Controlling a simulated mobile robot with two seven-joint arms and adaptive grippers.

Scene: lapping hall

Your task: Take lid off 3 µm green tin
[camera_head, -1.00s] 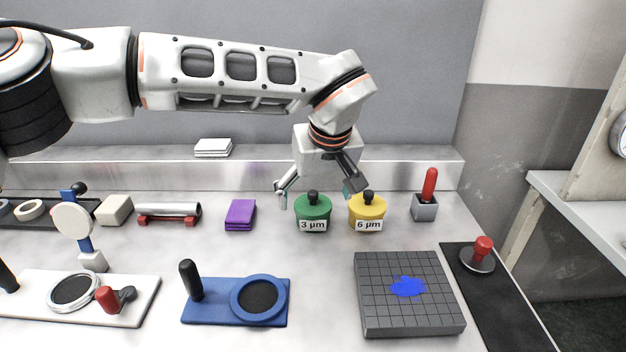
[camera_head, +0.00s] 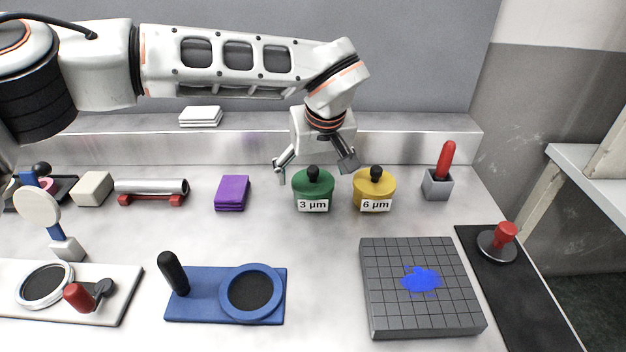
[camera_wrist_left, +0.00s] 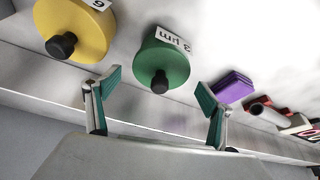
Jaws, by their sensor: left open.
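The green tin (camera_head: 313,192) stands on the bench with its lid on, a black knob on top and a "3 µm" label on the front. In the left wrist view the green tin (camera_wrist_left: 165,60) lies ahead of the fingers, its black knob between their lines. My left gripper (camera_head: 316,168) is open and empty, just behind and above the green tin. In the left wrist view its two green-padded fingers (camera_wrist_left: 158,98) are spread wide. I cannot tell whether a finger touches the tin. The right gripper is not in view.
A yellow 6 µm tin (camera_head: 374,190) stands close to the right of the green one. A purple stack (camera_head: 232,193) lies to the left. A grey grooved plate (camera_head: 385,315) and a blue board (camera_head: 208,300) lie in front, with bare bench between.

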